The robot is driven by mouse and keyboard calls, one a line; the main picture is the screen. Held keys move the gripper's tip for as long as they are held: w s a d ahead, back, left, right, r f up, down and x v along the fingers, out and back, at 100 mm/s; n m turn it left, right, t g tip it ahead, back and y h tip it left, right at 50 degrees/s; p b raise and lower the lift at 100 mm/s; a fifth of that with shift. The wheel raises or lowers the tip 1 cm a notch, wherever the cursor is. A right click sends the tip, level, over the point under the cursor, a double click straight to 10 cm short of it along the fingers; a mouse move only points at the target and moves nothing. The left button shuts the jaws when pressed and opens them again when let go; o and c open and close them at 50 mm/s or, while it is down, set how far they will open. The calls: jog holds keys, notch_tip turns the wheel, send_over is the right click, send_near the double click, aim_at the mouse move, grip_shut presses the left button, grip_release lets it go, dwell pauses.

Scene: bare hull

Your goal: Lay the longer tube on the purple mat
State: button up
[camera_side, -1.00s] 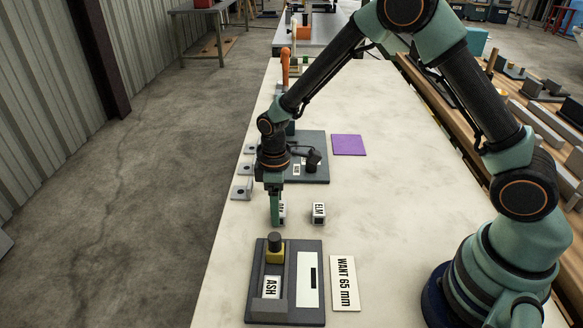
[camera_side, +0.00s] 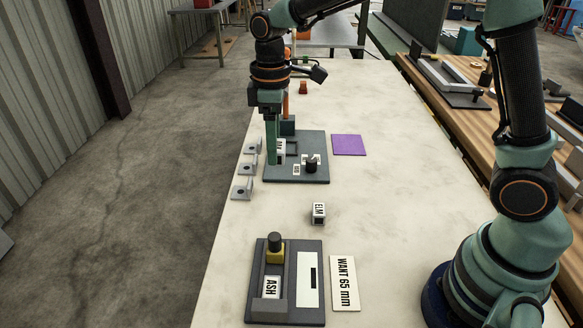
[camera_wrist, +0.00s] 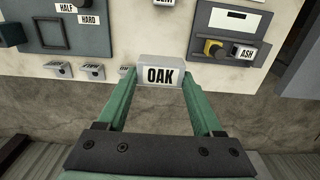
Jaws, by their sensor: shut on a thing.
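My gripper (camera_side: 272,160) is shut on a pale block marked OAK (camera_wrist: 160,73), which shows between the fingers in the wrist view. In the side view the block (camera_side: 281,147) is partly behind the fingers, at the left part of a dark plate (camera_side: 318,176); I cannot tell its height above it. The purple mat (camera_side: 349,145) lies flat and bare to the right of that plate. A pale block marked ELM (camera_side: 319,213) stands nearer on the table. A block marked ASH (camera_side: 271,287) sits in a dark fixture. I see nothing clearly a tube.
Small grey brackets (camera_side: 242,190) line the table's left edge. The table right of the mat is clear.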

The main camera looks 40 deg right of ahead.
notch_tip(320, 180, up, 2)
jog(key=shift+r, duration=0.1)
jog(key=w+d+r, duration=0.1)
jog(key=w+d, duration=0.3)
jog(key=d, duration=0.5)
send_over(356, 149)
notch_tip(356, 149, down, 20)
jog(key=shift+r, duration=0.15)
jog(key=o, duration=1.4)
jog(key=shift+c, duration=0.2)
